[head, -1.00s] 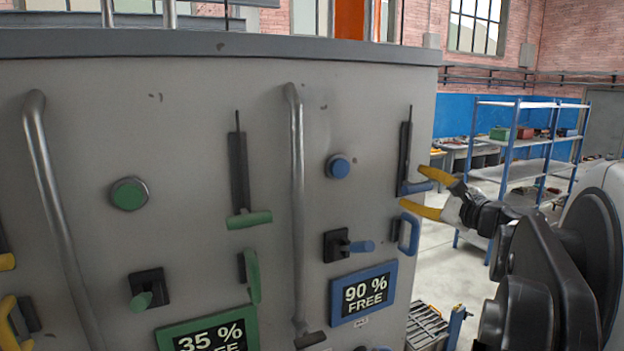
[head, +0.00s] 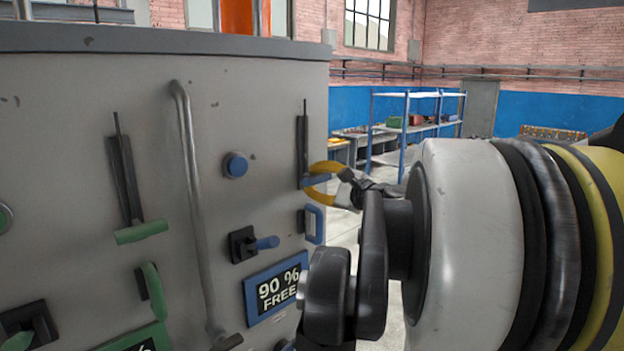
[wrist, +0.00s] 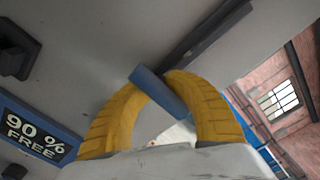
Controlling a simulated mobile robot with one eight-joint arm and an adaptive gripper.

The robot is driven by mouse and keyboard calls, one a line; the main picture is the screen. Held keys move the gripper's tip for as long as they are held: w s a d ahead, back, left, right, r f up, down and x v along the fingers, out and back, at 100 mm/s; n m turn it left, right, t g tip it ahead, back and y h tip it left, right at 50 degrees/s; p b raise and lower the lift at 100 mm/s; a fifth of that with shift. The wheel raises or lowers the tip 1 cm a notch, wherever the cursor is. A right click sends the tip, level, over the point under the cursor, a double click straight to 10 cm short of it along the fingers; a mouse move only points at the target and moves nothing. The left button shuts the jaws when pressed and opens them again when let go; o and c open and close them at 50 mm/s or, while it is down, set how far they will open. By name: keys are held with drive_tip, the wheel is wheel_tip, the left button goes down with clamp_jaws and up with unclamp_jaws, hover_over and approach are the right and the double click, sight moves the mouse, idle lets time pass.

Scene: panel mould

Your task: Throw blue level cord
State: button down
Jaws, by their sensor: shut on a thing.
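The blue level cord has a blue crossbar handle (head: 316,182) at the foot of a dark vertical slot strip (head: 302,145) on the grey panel (head: 240,130). My gripper (head: 311,182), with yellow fingers, is shut on this handle at the panel's right side. In the wrist view the blue handle (wrist: 158,91) lies slantwise between the two curved fingertips. Parts of the handle are hidden by the fingers.
A blue loop handle (head: 315,224), blue round button (head: 236,165), blue-tipped lever (head: 266,243) and "90 % FREE" sign (head: 277,287) are close by. A metal bar (head: 194,200) and green handle (head: 142,232) stand left. Shelves (head: 405,130) stand behind.

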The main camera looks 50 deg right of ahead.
sight(302, 134)
wheel_tip(302, 134, up, 10)
drive_tip(key=p, duration=0.4)
drive_tip(key=shift+r+p, duration=0.15)
drive_tip(key=shift+p, duration=0.2)
drive_tip(key=shift+w+d, duration=0.1)
